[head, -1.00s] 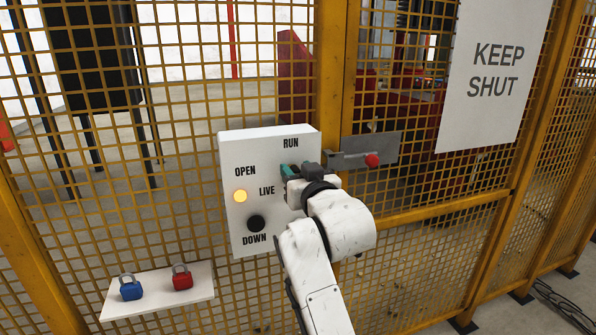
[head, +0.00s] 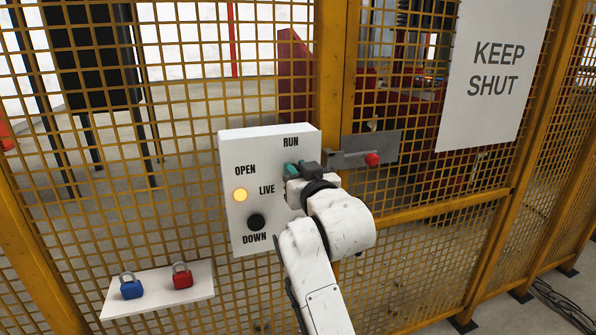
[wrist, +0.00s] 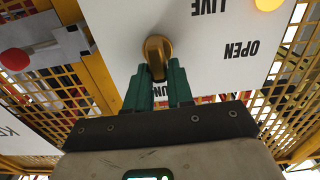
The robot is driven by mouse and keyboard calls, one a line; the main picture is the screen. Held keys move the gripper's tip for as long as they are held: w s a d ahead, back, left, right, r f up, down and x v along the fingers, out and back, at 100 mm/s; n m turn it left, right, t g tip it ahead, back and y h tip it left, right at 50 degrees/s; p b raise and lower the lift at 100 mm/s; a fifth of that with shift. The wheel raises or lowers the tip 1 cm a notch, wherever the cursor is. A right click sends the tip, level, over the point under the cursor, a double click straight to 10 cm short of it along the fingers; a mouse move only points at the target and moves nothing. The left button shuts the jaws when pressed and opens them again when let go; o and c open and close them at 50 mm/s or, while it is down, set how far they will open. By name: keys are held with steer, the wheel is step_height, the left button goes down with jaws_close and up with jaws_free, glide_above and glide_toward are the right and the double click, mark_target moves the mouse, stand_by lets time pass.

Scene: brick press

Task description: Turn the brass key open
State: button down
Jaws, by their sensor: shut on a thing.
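The brass key (wrist: 157,55) sits in the face of the white control box (head: 238,145). In the wrist view, the two green fingers of my gripper (wrist: 159,82) are shut on it, one on each side. In the head view my gripper (head: 293,169) is at the upper right of the box, below the word RUN, and hides the key. The box also reads OPEN, LIVE and DOWN. A yellow lamp (head: 240,195) is lit under OPEN, and a black round knob (head: 256,222) sits above DOWN.
Yellow mesh fencing (head: 200,70) stands behind the box. A metal latch plate with a red knob (head: 372,159) is close to the right of my gripper. A white shelf (head: 205,292) at lower left holds a blue padlock (head: 131,289) and a red padlock (head: 182,279).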

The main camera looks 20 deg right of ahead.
steer(key=shift+a+f+n+p, duration=0.3)
steer(key=shift+n+p, duration=0.65)
steer(key=shift+n, duration=2)
steer(key=shift+a+f+n+p, duration=0.3)
steer(key=shift+n+p, duration=0.65)
steer(key=shift+n, duration=1.95)
steer(key=shift+a+f+n+p, duration=0.3)
steer(key=shift+n+p, duration=0.65)
steer(key=shift+n, duration=2)
steer(key=c, duration=1.1)
jaws_free()
